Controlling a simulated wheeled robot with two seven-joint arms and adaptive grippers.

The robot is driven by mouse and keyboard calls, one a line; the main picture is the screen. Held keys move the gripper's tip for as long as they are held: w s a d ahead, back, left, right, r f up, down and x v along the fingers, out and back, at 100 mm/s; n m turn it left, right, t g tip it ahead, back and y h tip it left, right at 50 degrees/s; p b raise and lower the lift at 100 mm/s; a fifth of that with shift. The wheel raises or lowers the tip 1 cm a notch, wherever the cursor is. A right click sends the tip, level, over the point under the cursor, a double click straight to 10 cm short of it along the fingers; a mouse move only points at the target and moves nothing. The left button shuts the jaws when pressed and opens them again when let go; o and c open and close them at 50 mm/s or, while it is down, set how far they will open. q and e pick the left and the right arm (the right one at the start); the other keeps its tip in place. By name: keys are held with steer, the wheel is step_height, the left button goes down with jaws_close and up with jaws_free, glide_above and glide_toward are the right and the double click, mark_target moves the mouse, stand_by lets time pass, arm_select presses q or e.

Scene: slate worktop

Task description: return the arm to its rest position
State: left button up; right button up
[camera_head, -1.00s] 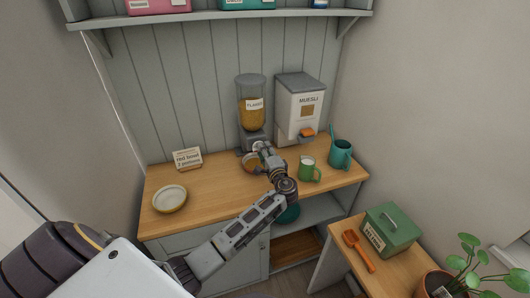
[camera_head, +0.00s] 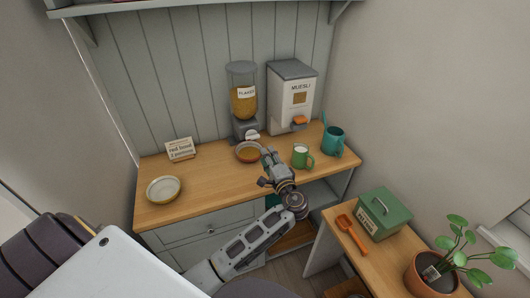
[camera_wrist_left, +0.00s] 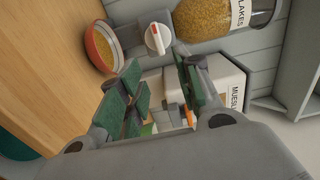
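My left gripper (camera_head: 269,160) is over the front part of the wooden counter, just in front and to the right of the red bowl (camera_head: 249,152). In the wrist view the two green-padded fingers (camera_wrist_left: 160,72) stand apart with nothing between them. The red bowl, with yellowish flakes in it, also shows in the wrist view (camera_wrist_left: 103,47), beyond the fingers and apart from them. It stands at the foot of the flakes dispenser (camera_head: 243,100). My left arm reaches in from the lower left. My right gripper is in neither view.
A green mug (camera_head: 301,157) with white contents stands close right of the gripper. A teal mug (camera_head: 334,141) and the muesli dispenser (camera_head: 292,98) are farther right. A cream bowl (camera_head: 164,190) and a card (camera_head: 180,149) are left. A low side table holds a green box (camera_head: 383,213).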

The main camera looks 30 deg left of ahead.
arm_select(q)
steer(key=shift+s+d, duration=0.3)
steer(key=shift+f, duration=0.1)
stand_by(0.3)
